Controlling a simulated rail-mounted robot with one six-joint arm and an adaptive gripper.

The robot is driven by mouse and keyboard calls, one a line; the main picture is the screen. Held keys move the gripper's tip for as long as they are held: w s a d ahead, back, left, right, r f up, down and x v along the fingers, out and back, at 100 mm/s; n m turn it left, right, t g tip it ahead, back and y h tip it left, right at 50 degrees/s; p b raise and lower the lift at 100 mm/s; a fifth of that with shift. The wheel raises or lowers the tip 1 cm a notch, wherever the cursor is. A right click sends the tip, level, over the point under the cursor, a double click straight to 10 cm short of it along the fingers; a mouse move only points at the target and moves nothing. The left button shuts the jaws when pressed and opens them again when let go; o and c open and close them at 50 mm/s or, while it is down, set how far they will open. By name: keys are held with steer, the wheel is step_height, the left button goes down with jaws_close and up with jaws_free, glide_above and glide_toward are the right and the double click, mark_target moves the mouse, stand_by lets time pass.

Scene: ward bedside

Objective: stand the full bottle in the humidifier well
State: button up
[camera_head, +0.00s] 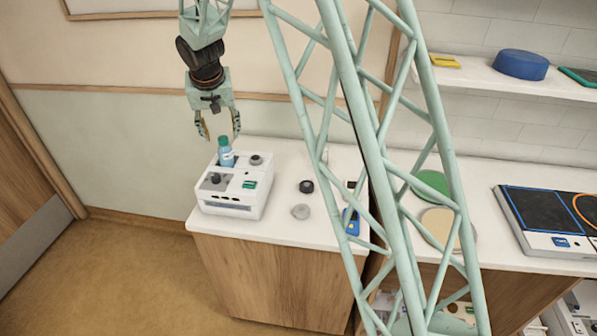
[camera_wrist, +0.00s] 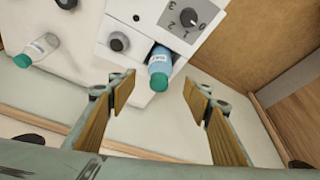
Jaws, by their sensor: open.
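The white humidifier (camera_head: 233,203) stands on the bedside counter and has a dial and a dark knob on top. A blue bottle with a teal cap (camera_head: 226,157) stands about upright in its rear well, its upper part showing above the housing. In the wrist view this bottle (camera_wrist: 160,63) sits in the dark well opening. My gripper (camera_head: 220,137) is open just above the bottle, fingers to either side of the cap; in the wrist view the fingers are clear of it. A paler bottle with a teal cap (camera_wrist: 40,48) stands on the counter apart from the humidifier.
A black knob-like item (camera_head: 306,186) and a grey round item (camera_head: 301,211) lie on the counter right of the humidifier. My green lattice structure crosses the head view and hides part of the counter. A shelf (camera_head: 510,82) is at upper right.

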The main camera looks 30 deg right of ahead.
steer(key=s+d+r+n, duration=0.1)
steer(key=s+r, duration=0.9)
steer(key=s, duration=0.4)
steer(key=s+d+r, duration=0.2)
steer(key=s+r, duration=0.9)
steer(key=s, duration=0.4)
steer(key=s+a+n+y, duration=0.1)
steer(key=s+n, duration=0.1)
steer(key=s, duration=2.9)
steer(key=shift+s+a, duration=0.25)
steer(key=shift+a, duration=0.1)
steer(key=shift+r, duration=0.1)
steer(key=shift+w+r, duration=0.15)
